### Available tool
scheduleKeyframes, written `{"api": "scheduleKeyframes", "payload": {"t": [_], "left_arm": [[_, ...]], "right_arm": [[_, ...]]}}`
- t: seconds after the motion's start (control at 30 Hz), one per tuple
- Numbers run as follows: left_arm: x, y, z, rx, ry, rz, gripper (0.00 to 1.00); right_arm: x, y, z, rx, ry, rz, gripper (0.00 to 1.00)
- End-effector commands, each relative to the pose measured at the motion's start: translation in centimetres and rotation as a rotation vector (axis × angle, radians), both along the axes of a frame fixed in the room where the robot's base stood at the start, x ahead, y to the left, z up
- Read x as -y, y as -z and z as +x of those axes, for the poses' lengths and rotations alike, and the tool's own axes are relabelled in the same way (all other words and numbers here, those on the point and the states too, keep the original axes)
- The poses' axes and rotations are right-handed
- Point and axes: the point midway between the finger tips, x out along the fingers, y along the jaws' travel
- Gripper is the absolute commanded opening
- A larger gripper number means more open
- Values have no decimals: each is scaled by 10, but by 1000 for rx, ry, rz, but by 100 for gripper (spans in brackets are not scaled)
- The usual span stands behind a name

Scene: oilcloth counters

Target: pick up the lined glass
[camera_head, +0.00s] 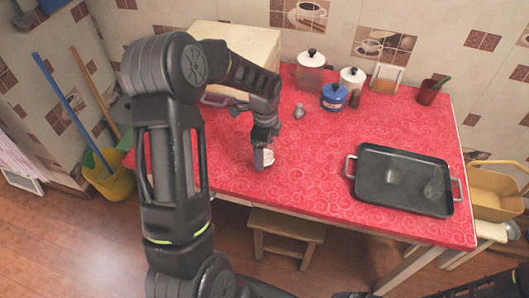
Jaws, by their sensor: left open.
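My left gripper (262,158) points down at the red counter (310,185), left of its middle and close to the front edge. It is open. A small whitish object (267,156) shows right at its fingers, partly hidden by them; I cannot tell whether this is the lined glass. I cannot tell whether the fingers touch it. My right gripper is not in view; only dark parts of mine show along the bottom edge.
A black tray (370,197) with pale shapes on it, perhaps glasses or reflections, lies at right. White jars (311,72), a blue pot (334,97) and a dark red cup (428,92) stand at the back. A stool (287,226) is below. The counter's middle is clear.

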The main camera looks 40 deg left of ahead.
Motion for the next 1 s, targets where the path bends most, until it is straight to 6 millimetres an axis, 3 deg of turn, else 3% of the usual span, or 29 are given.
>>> {"api": "scheduleKeyframes", "payload": {"t": [0.2, 0.77, 1.0], "left_arm": [[0, 20, 0, -1, -1, 0, 88], [0, 20, 0, 1, 0, 0, 88], [0, 20, 0, 1, 0, 0, 69]], "right_arm": [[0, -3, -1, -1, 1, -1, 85], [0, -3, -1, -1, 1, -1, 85], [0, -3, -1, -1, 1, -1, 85]]}}
